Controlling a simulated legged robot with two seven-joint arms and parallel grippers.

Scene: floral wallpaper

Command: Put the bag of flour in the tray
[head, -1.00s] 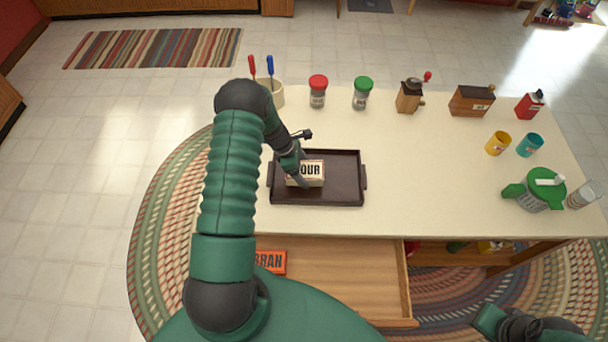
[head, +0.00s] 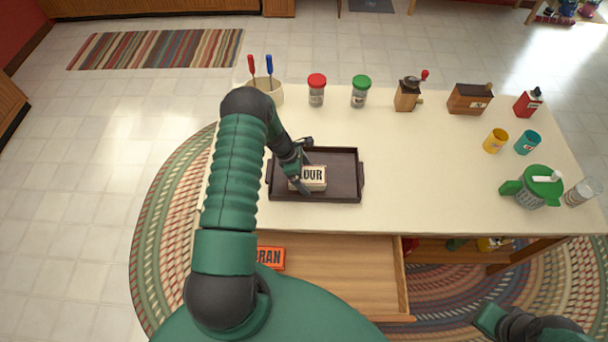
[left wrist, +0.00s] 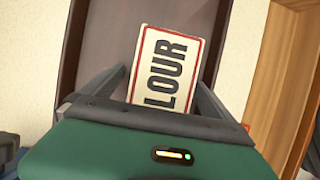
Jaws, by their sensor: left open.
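The bag of flour (head: 314,174), a cream block with dark lettering, lies inside the dark brown tray (head: 340,192) on the counter. My left gripper (head: 305,178) is over the tray at the bag. In the left wrist view, its open fingers (left wrist: 158,88) stand on either side of the bag (left wrist: 165,66), with a gap showing at the right finger. The gripper hides part of the bag's left end. At the lower right of the head view, part of my right arm shows, but its fingertips cannot be made out.
An open drawer (head: 340,280) below the counter holds an orange bran box (head: 270,258). A utensil crock (head: 270,92), jars, grinders and cups line the back and right. A green-lidded jug (head: 540,190) stands at right.

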